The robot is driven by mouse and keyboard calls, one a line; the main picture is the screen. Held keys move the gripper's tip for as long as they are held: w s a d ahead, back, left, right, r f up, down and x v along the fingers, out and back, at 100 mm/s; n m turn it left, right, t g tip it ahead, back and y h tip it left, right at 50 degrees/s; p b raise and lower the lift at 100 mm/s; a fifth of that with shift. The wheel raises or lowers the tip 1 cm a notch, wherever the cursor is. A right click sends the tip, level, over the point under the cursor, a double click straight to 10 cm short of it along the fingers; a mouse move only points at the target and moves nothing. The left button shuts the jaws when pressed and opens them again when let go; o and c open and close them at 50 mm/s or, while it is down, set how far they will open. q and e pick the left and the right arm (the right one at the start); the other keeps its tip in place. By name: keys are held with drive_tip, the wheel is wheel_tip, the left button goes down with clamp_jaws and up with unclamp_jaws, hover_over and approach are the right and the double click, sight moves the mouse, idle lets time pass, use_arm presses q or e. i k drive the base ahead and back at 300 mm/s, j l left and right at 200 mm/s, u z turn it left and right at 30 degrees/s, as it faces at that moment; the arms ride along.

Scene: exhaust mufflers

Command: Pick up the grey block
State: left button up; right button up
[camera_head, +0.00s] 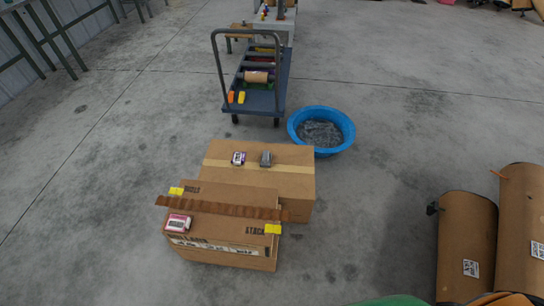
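The grey block (266,158) is small and stands on the top of the rear cardboard box (225,152), right of the tape strip's middle. Beside it, a little to its left and apart from it, lies a small white and purple packet (238,158). Neither of my grippers shows in the head view, so their state and distance from the block cannot be seen. Nothing covers the block.
A nearer cardboard box (215,258) carries a brown strip (225,207), a red and white packet (178,224) and yellow pieces. Behind are a blue basin (346,138) and a cart (264,102). Large brown rolls (466,240) stand at right. The floor at left is clear.

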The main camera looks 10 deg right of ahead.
sight(266, 159)
drive_tip(key=i+l+u, duration=0.15)
drive_tip(key=l, duration=0.3)
drive_tip(key=i+l+u, duration=0.15)
drive_tip(key=l, duration=0.3)
drive_tip(key=i+l+u, duration=0.15)
drive_tip(key=l, duration=0.3)
drive_tip(key=i+l+u, duration=0.15)
drive_tip(key=l, duration=0.35)
drive_tip(key=i+l+u, duration=0.15)
drive_tip(key=l, duration=0.35)
